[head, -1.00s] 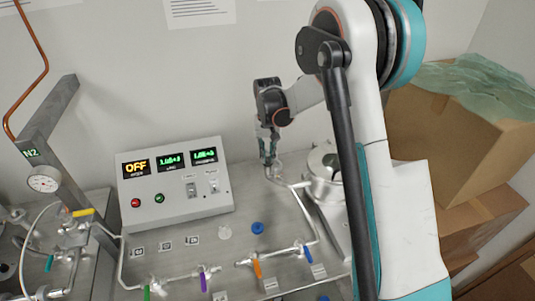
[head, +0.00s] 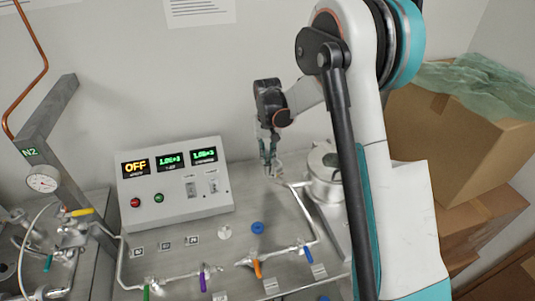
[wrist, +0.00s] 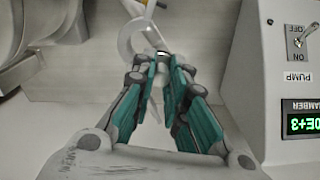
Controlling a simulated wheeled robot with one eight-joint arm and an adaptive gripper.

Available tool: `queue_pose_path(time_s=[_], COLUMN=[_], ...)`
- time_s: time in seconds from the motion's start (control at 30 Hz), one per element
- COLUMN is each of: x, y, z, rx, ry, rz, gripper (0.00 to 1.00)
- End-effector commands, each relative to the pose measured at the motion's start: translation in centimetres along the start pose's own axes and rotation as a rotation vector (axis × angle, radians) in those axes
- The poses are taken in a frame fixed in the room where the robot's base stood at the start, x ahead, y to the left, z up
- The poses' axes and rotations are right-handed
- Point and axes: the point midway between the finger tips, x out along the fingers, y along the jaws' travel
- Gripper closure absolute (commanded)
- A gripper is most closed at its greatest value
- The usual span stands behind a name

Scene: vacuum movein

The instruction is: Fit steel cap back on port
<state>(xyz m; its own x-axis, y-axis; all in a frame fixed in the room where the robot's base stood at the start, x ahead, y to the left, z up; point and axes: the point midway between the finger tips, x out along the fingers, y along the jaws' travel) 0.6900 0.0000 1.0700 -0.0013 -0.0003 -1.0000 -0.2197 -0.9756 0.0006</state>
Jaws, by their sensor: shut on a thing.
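My gripper (head: 268,172) points down at the back of the steel bench, to the right of the control box. In the wrist view the teal fingers of my gripper (wrist: 163,62) come together on a small bright metal piece, which looks like the steel cap (wrist: 161,54). Only a sliver of it shows between the fingertips. A pale curved pipe (wrist: 128,38) bends around just beyond the fingertips. The port itself is not clearly visible; the fingers cover that spot, so I cannot tell whether the cap touches it.
The control box (head: 175,188) stands close left of my gripper. A steel vessel (head: 325,178) stands close on the right. A white disc (head: 224,232) and a blue disc (head: 257,228) lie on the bench. Valves with coloured handles line the front pipe; cardboard boxes (head: 455,135) are stacked far right.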

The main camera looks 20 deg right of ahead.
Motion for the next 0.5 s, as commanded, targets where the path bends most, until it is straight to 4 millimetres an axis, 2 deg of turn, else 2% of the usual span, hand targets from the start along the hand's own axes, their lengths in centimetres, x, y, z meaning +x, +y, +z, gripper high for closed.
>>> queue_pose_path(time_s=[0.5], x=[0.61], y=[0.00], z=[0.00], rx=[0.000], ry=[0.000], rz=[0.000], gripper=[1.00])
